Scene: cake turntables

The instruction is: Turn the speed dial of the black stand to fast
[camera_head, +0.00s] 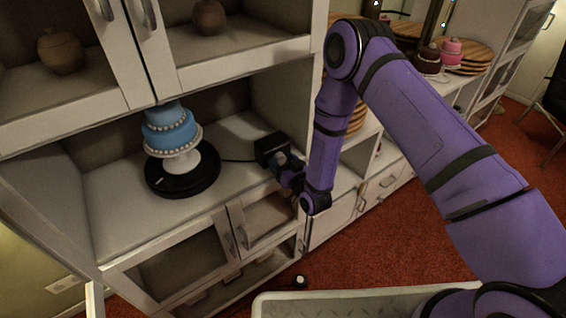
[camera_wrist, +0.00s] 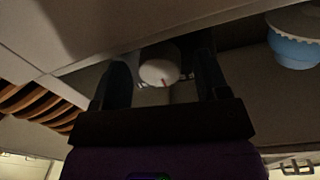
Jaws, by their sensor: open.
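The black stand (camera_head: 158,188) is a round black turntable base on the cabinet shelf, with a blue tiered cake (camera_head: 168,137) on a white plate above it. A cable runs right from it to a black box (camera_head: 268,146). In the wrist view a round white dial (camera_wrist: 158,73) with a red pointer mark shows between the fingers. Small pale marks lie beside it, too dark to read. My gripper (camera_head: 284,165) is at the box's front; in the wrist view my gripper (camera_wrist: 163,68) is open, its fingers on either side of the dial. Contact cannot be told.
The shelf (camera_head: 115,205) is bare in front of the stand. A cabinet compartment with vases (camera_head: 62,52) is above, and doors with handles (camera_head: 228,245) are below. Wooden boards and more cakes (camera_head: 452,46) stand on the counter at right.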

